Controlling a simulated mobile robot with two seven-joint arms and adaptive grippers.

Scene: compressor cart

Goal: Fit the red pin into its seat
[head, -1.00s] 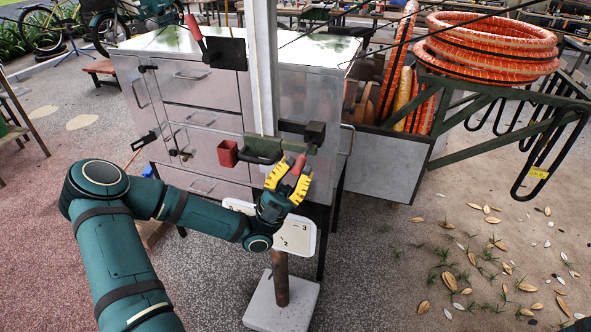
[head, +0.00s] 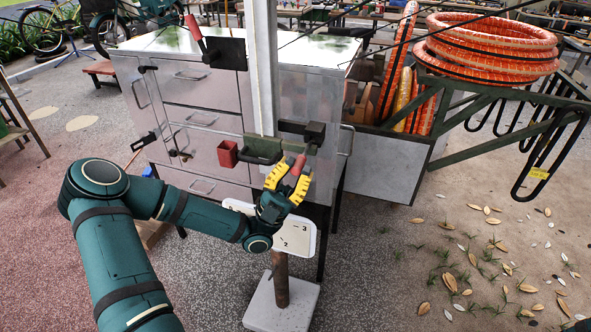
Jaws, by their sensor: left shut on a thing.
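The red pin (head: 299,164) is between the yellow fingers of my left gripper (head: 288,178), which is shut on it. The pin tilts, its upper end pointing up and slightly right. That end is just below a dark block (head: 315,132) on a bracket fixed to the grey post (head: 264,70). I cannot tell whether pin and block touch. No seat opening is clear at this size, so I cannot tell which part is the seat. My right gripper is not in view.
A white numbered plate (head: 301,241) on a stand is below the gripper. The metal cabinet (head: 200,95) stands behind; a red-handled lever (head: 194,28) is upper left.

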